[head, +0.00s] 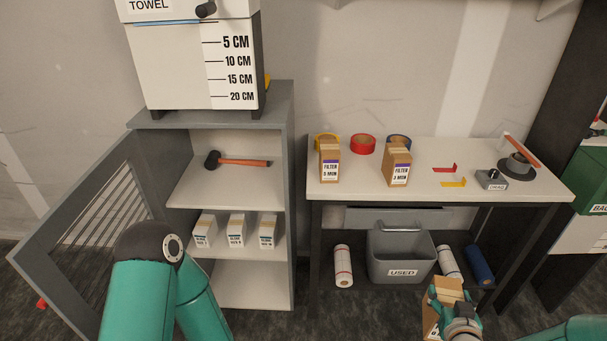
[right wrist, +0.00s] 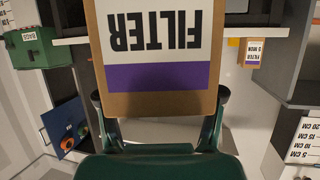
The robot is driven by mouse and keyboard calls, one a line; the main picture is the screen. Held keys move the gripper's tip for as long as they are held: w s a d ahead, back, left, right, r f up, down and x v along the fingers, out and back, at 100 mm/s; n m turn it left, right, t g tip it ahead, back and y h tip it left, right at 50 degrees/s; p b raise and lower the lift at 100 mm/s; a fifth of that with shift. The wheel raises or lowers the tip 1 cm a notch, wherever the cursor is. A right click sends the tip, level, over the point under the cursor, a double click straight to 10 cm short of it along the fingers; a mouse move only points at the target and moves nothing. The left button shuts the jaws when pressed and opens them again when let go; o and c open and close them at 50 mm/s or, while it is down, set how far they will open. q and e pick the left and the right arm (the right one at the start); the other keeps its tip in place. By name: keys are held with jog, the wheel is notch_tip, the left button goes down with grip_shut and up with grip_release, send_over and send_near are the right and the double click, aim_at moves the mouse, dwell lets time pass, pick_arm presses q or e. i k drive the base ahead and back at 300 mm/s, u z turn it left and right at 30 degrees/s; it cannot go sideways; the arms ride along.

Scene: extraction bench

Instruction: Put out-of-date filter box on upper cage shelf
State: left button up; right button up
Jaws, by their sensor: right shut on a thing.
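My right gripper (head: 455,306) is shut on a brown filter box (head: 431,318) in front of the bench, low at the right of the head view. In the right wrist view the box (right wrist: 153,50) fills the top middle, its FILTER label upside down with a purple band; its date is not visible. The grey cage (head: 291,200) stands at left with its mesh door (head: 95,225) swung open. A hammer (head: 240,162) lies on its upper shelf (head: 215,188). My left arm shows in front of the cage; its gripper is not in view.
Two filter boxes, 5 MON (head: 329,164) and 3 MON (head: 397,167), stand on the bench (head: 440,200), with tape rolls behind. White boxes (head: 236,231) stand on the lower cage shelf. A grey USED bin (head: 401,262) is under the bench. The upper shelf's front is clear.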

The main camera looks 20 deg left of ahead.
aim_at(254, 191)
jog(key=u, duration=1.55)
jog(key=i, duration=0.1)
jog(key=z, duration=2.75)
jog(key=i, duration=1)
jog(key=z, duration=1.65)
jog(key=i, duration=0.15)
jog(key=u, duration=4.35)
jog(key=i, duration=0.25)
jog(key=u, duration=1)
jog(key=i, duration=0.55)
jog(key=u, duration=0.05)
